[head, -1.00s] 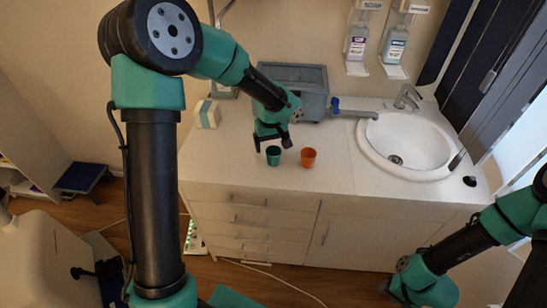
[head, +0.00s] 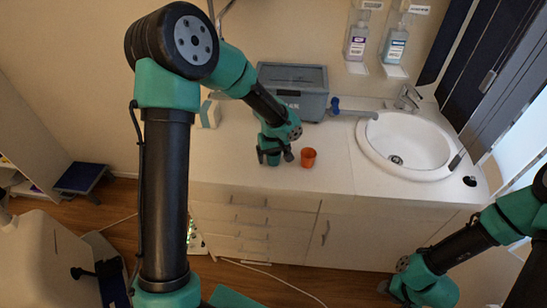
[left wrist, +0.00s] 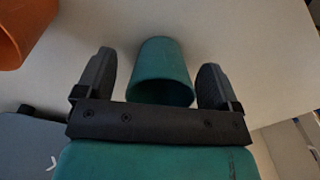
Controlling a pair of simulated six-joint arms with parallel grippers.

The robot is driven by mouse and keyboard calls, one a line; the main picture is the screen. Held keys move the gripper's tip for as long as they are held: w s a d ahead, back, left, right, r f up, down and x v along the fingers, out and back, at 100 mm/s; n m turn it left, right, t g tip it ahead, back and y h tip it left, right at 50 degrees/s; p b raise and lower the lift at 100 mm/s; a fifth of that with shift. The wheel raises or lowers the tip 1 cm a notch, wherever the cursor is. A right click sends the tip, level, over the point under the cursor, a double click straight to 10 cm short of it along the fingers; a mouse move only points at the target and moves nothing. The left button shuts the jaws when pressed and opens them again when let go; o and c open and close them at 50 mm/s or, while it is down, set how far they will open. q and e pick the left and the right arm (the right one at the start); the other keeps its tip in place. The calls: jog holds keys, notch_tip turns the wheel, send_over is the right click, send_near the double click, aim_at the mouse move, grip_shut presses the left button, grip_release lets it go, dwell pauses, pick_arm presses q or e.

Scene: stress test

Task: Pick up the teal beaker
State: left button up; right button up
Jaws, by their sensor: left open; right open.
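A teal beaker (head: 273,160) stands upright on the white counter (head: 340,180), partly hidden by my left gripper in the head view. My left gripper (head: 275,156) is open around it. In the left wrist view, the teal beaker (left wrist: 160,65) sits between the two dark fingers of the left gripper (left wrist: 157,62), with a visible gap on each side. My right gripper (head: 397,290) is low at the bottom right, away from the counter top. It is mostly hidden.
An orange cup (head: 308,157) stands close to the right of the beaker. It also shows in the left wrist view (left wrist: 22,30). A grey bin (head: 300,90) stands behind, and a sink (head: 405,145) is on the right. The counter between cup and sink is clear.

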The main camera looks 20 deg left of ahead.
pick_arm(q)
jog(key=shift+c, duration=0.4)
jog(key=c, duration=0.9)
